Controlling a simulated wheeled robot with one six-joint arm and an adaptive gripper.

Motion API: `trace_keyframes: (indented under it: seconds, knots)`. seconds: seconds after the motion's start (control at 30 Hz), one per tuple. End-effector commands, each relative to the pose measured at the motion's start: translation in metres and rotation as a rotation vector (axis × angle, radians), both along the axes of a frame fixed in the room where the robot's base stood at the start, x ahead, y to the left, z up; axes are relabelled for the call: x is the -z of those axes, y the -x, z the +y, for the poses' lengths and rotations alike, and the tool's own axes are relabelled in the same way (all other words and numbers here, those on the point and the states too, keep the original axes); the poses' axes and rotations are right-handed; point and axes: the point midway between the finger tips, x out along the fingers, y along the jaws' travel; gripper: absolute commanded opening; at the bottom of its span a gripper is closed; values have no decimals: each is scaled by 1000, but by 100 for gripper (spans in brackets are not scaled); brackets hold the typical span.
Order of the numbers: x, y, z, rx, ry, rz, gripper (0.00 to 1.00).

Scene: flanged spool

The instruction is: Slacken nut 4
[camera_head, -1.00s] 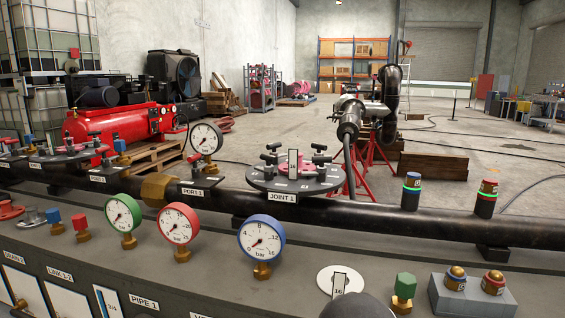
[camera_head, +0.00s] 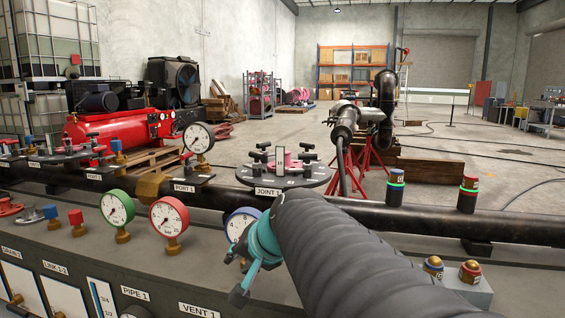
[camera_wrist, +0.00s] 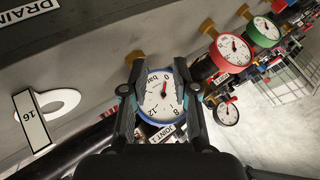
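The JOINT 1 flange (camera_head: 315,178) is a dark round plate on the black pipe, with several dark T-handled nuts (camera_head: 283,150) around a pink centre. I cannot tell which nut is number 4; the numbers are too small to read. My gripper (camera_head: 243,280), teal at its wrist, is in front of the flange and lower, over the console. In the wrist view my gripper (camera_wrist: 155,78) has its two dark fingers apart with nothing held. The blue-rimmed gauge (camera_wrist: 160,95) shows between them, beyond the fingers. The JOINT 1 label is partly hidden there.
The blue gauge (camera_head: 240,222) is partly covered by my arm. A red gauge (camera_head: 169,217) and a green gauge (camera_head: 117,207) stand left of it. Two banded black posts (camera_head: 396,187) rise right of the flange. A white disc with a 16 tag (camera_wrist: 35,120) shows in the wrist view.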

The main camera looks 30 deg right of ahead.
Motion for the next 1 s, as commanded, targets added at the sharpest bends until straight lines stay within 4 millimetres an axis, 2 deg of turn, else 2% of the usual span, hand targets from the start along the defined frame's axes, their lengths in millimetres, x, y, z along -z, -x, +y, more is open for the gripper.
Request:
trace_keyframes:
  seconds: [0.03, 0.1, 0.2, 0.4, 0.5, 0.6, 0.73, 0.87, 1.0]
  knots:
    - [-9, -18, -29, 99, -67, -46, 29]
    - [-26, -38, -65, 217, -156, -117, 29]
    - [-62, -46, -109, 366, -284, -245, 29]
    - [-121, -43, -199, 612, -492, -482, 29]
    - [-140, -36, -228, 680, -554, -562, 29]
    - [-150, -31, -243, 715, -588, -607, 29]
    - [-154, -35, -251, 728, -603, -625, 29]
    - [-150, -51, -255, 726, -604, -622, 29]
    - [-145, -75, -263, 725, -604, -620, 29]
